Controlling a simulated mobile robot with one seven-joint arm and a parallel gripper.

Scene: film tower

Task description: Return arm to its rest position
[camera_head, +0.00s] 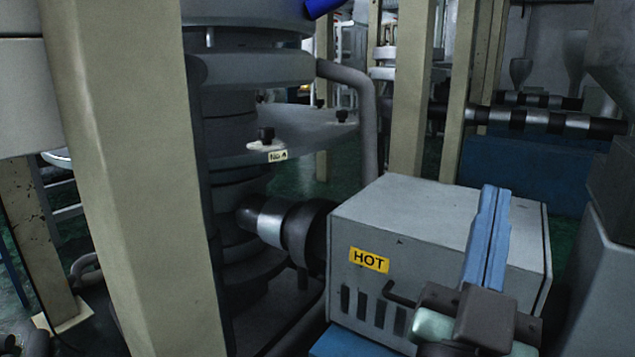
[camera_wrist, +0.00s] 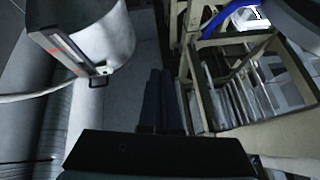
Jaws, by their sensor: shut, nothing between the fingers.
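My gripper (camera_head: 496,195) shows at the lower right of the head view, with its long blue fingers side by side, pointing up and away. It appears in front of the grey box with the yellow HOT label (camera_head: 400,235); I cannot tell the gap between them. In the wrist view my gripper (camera_wrist: 160,76) has its dark fingers together at the centre, with nothing between them. The rest of my arm is mostly out of the frame.
A beige post (camera_head: 125,170) stands close at the left. A round grey machine column (camera_head: 262,135) with a curved pipe (camera_head: 362,110) is behind it. A blue base (camera_head: 525,170) lies at the back right. A grey cylinder (camera_wrist: 95,45) and beige frame (camera_wrist: 235,60) show in the wrist view.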

